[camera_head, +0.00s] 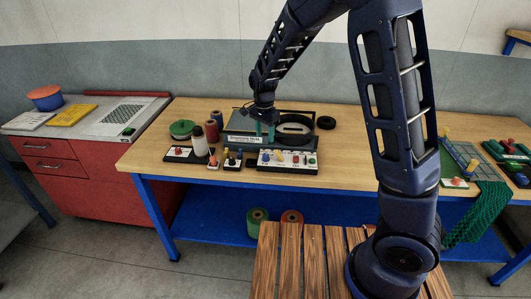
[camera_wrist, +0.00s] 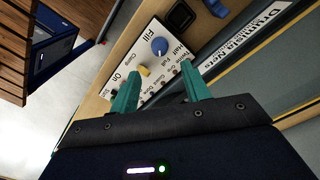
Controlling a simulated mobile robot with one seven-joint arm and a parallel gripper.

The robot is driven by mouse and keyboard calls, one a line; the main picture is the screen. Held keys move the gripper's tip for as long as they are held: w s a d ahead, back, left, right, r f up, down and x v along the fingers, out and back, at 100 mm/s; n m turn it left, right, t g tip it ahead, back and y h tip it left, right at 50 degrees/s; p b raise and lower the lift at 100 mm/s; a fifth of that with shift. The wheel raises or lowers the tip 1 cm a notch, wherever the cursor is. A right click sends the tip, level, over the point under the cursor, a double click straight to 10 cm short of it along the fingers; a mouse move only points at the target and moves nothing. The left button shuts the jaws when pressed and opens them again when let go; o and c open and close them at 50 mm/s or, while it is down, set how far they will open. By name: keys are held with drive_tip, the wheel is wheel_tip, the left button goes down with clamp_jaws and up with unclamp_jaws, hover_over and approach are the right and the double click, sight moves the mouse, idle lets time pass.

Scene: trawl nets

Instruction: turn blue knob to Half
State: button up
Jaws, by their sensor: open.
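The blue knob (camera_wrist: 159,46) sits on a white control panel (camera_wrist: 133,50) in the wrist view, near printed words that include "Fill", "Half" and "Twine". Which label it points at is too small to tell. A yellow knob (camera_wrist: 145,70) is beside it, closer to my fingers. My gripper (camera_wrist: 160,68) is open and empty, its two teal fingers apart, with the blue knob beyond the gap between their tips. In the head view my gripper (camera_head: 264,130) hangs over the drum machine, behind the white panel (camera_head: 287,167). Contact with the panel cannot be judged.
The wooden bench (camera_head: 345,170) carries the drum machine (camera_head: 298,124). A white bottle (camera_head: 200,142), a red spool (camera_head: 212,131) and a green spool (camera_head: 182,129) stand to its left. Green netting (camera_head: 478,212) hangs at the right.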

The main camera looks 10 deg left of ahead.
sight(265, 154)
wheel_tip(265, 154, down, 9)
drive_tip(key=shift+s+d+f, duration=0.1)
idle(0.3)
drive_tip(key=shift+c, duration=0.5)
drive_tip(key=c, duration=0.9)
